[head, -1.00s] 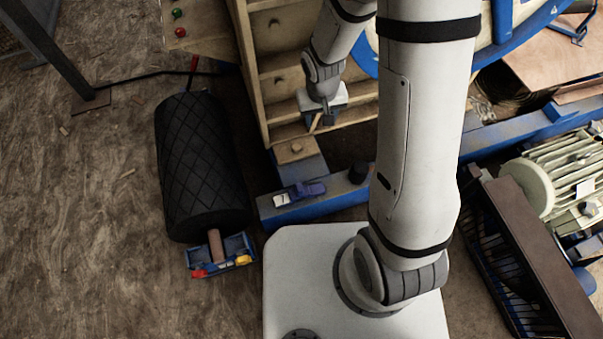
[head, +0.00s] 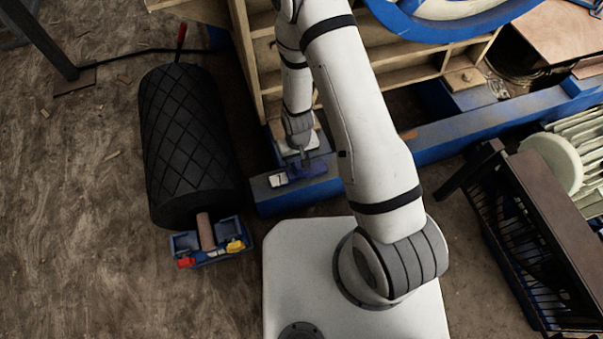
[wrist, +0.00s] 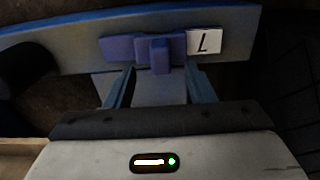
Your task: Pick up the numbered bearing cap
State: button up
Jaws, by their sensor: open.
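The numbered bearing cap (head: 314,171) is a small blue-purple block with a raised middle. It sits on the end of a blue beam, beside a white tag (head: 277,181) with a dark mark. In the wrist view the cap (wrist: 118,48) lies just beyond the fingertips, with the tag (wrist: 205,42) on its right; the mark is one numeral, hard to read at this angle. My gripper (head: 304,160) is at the cap in the head view and partly covers it. In the wrist view my gripper (wrist: 160,75) is open and empty, its fingers either side of the cap's raised middle.
The blue beam (head: 450,140) runs along the foot of the wooden frame (head: 262,60). A black ribbed roller (head: 185,145) stands left, with a blue tool tray (head: 215,258) at its foot. A dark rack (head: 500,240) is at right. The floor at far left is mostly clear.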

aim_at(298, 164)
jog(key=f+b, duration=0.2)
jog(key=f, duration=0.1)
jog(key=f+b, duration=0.1)
jog(key=f, duration=0.1)
jog(key=shift+w+f+b, duration=0.1)
jog(key=shift+w+b, duration=0.15)
jog(key=shift+b, duration=0.15)
jog(key=shift+c, duration=0.6)
grip_shut()
dwell(0.4)
